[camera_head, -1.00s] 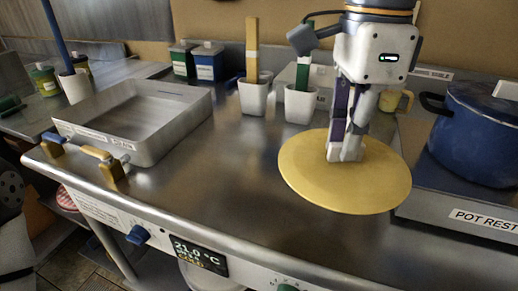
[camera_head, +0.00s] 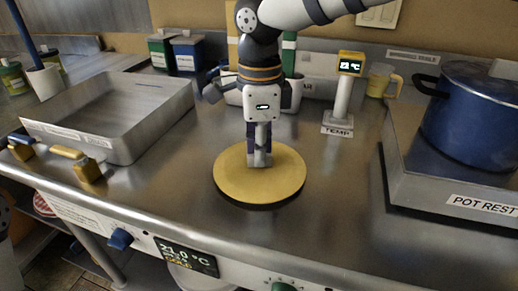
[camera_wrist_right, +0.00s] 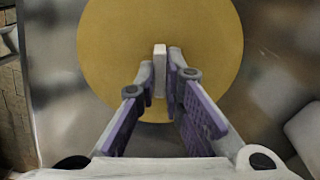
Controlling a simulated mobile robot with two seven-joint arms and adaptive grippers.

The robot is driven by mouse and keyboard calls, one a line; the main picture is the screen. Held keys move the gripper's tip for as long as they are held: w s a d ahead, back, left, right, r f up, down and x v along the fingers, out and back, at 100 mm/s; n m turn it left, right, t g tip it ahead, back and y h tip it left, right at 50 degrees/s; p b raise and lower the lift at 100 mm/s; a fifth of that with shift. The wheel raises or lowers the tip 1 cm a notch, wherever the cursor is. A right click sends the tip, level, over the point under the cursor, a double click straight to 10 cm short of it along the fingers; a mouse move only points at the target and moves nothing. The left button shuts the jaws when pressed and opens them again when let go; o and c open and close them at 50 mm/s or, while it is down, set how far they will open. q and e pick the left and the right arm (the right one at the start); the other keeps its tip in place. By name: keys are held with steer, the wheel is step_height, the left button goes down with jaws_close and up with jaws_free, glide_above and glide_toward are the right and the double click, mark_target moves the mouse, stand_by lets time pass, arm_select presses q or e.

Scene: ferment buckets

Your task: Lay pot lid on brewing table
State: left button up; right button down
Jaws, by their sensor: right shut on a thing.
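The pot lid (camera_head: 232,180) is a flat yellow disc, lying level over the bare middle of the steel brewing table (camera_head: 185,208). A dark band shows under its front edge; I cannot tell whether it rests on the metal or hangs just above it. My right gripper (camera_head: 260,160) points straight down at the lid's centre. In the right wrist view, its fingers (camera_wrist_right: 160,78) are closed on the pale upright knob (camera_wrist_right: 159,60) of the lid (camera_wrist_right: 115,50). The blue pot (camera_head: 470,125) stands at the right on the pot rest (camera_head: 425,190). My left gripper is out of view.
A steel tray (camera_head: 125,150) stands at the left. A temperature post (camera_head: 342,100) and a yellow mug (camera_head: 382,82) stand behind right. Green and blue containers (camera_head: 187,55) are at the back. Clear metal lies around the lid, with the table's front edge nearby.

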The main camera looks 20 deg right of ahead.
steer(key=shift+f, duration=0.1)
steer(key=c, duration=1.7)
jaws_free()
step_height(320, 180, up, 12)
